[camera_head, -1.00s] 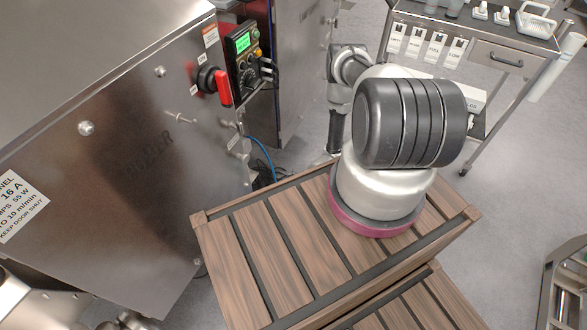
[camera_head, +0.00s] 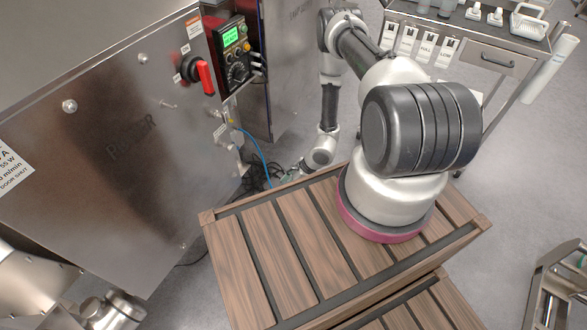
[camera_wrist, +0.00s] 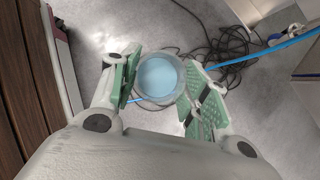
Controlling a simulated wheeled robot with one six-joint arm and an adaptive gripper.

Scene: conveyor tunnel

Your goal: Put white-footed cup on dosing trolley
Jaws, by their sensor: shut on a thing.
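A round, clear-rimmed cup with a pale blue inside (camera_wrist: 158,75) is between the green-padded fingers of my gripper (camera_wrist: 164,92) in the wrist view. My gripper is shut on it, over the grey floor. I look down into the cup, so its foot is hidden and its colour cannot be told. In the head view my gripper (camera_head: 288,176) is small, low beside the steel cabinet, and the cup is hard to make out. The trolley (camera_head: 455,50) with a drawer and labelled front stands at the upper right, apart from my gripper.
The trolley top holds several small white items and a white basket (camera_head: 527,24). A steel cabinet (camera_head: 110,150) with a red-handled switch (camera_head: 205,76) stands at left. Black cables (camera_wrist: 225,48) and a blue hose (camera_wrist: 275,50) lie near the gripper. A metal frame (camera_head: 555,295) is at lower right.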

